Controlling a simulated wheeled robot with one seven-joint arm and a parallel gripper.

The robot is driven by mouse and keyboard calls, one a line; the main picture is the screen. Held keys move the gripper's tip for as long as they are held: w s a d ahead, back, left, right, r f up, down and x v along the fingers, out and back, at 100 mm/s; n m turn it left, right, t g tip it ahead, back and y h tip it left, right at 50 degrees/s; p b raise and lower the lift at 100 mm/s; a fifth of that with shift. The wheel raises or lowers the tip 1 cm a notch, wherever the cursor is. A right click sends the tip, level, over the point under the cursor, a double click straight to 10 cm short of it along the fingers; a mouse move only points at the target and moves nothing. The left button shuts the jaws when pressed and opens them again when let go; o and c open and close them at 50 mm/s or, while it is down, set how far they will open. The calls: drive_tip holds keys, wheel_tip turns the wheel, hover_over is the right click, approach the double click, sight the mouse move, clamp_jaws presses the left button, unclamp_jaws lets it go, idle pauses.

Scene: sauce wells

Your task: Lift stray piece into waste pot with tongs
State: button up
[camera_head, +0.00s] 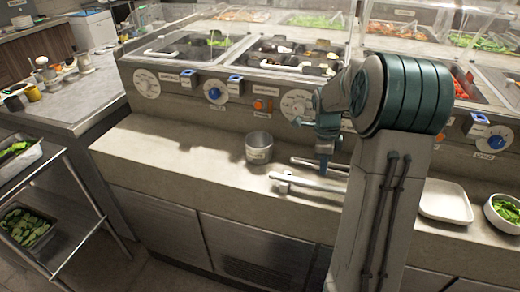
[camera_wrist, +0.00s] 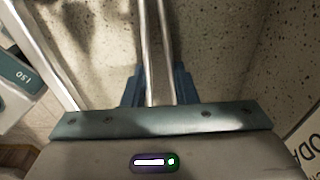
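My gripper (camera_head: 325,168) points down at the metal tongs (camera_head: 310,186) low over the counter. In the wrist view the tongs' two long arms (camera_wrist: 166,40) run away between my blue fingers (camera_wrist: 159,88). The fingers sit close on both sides of the arms; whether they press on them I cannot tell. A small round metal pot (camera_head: 259,149), the likely waste pot, stands upright on the counter, left of the tongs and apart from them. Its inside is mostly hidden. I cannot pick out a stray piece among the food in the wells.
Food wells (camera_head: 290,56) line the back of the counter behind a panel of knobs. A white tray (camera_head: 445,201) and a bowl of greens (camera_head: 505,212) stand to the right. My arm hides part of the counter. The counter left of the pot is clear.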

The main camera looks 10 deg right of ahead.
wheel_tip(320, 180, up, 12)
drive_tip(key=p, duration=0.7)
drive_tip(key=shift+p, duration=0.3)
drive_tip(key=shift+f, duration=0.15)
